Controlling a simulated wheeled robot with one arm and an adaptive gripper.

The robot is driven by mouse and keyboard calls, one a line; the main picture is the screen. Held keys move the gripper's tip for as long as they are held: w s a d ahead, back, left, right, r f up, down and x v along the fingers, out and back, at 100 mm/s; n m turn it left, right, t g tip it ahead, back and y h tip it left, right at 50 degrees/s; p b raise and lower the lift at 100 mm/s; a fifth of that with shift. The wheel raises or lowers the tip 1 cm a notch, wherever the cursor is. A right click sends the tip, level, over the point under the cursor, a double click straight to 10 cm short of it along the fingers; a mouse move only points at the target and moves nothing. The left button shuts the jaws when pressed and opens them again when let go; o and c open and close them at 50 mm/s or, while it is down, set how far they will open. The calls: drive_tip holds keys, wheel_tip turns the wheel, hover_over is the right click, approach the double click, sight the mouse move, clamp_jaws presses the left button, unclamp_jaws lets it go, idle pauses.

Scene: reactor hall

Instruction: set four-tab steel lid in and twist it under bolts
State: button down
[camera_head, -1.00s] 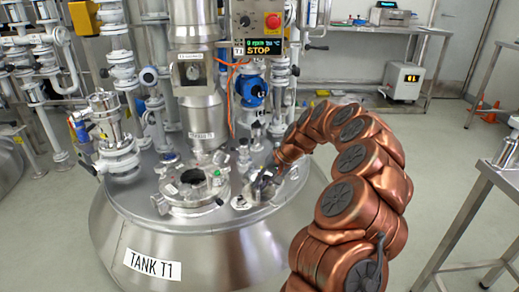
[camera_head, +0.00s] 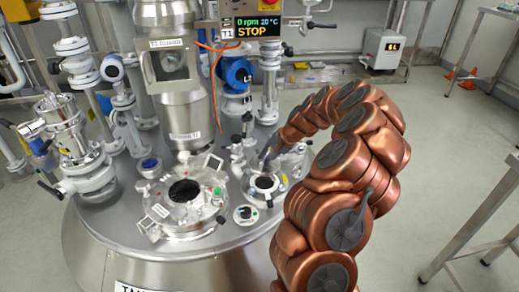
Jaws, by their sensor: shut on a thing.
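My gripper (camera_head: 271,160) is small and dark at the end of my copper arm, over the smaller port (camera_head: 264,187) on the tank top. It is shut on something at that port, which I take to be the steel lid. Fingers and arm cover much of it, and its tabs are too small to make out. The port's middle looks dark with a bright metal ring around it. I cannot tell whether the lid is seated or lies under the bolts.
A larger flanged port (camera_head: 185,200) with a dark opening lies to the left. A small round fitting (camera_head: 245,214) sits between the ports. The guard column (camera_head: 175,70), a blue-bodied valve (camera_head: 235,75) and the STOP display (camera_head: 250,25) stand behind. A steel table (camera_head: 490,215) is at right.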

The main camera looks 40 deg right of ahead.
drive_tip(key=shift+w+f, duration=0.1)
drive_tip(key=shift+f, duration=0.1)
drive_tip(key=shift+f+b, duration=2.15)
drive_tip(key=shift+f, duration=1.8)
drive_tip(key=shift+d+f+b, duration=0.1)
drive_tip(key=shift+d+b, duration=0.05)
drive_tip(key=shift+b, duration=0.5)
drive_tip(key=shift+n+g+y+b, duration=0.4)
drive_tip(key=shift+n+y+b, duration=0.1)
drive_tip(key=shift+n+b, duration=0.7)
drive_tip(key=shift+n+g+y+b, duration=0.45)
drive_tip(key=shift+n+b, duration=0.55)
drive_tip(key=shift+b, duration=0.4)
drive_tip(key=c, duration=1.1)
unclamp_jaws()
drive_tip(key=shift+r, duration=0.25)
drive_tip(key=shift+r+p, duration=1.55)
drive_tip(key=shift+r, duration=1.25)
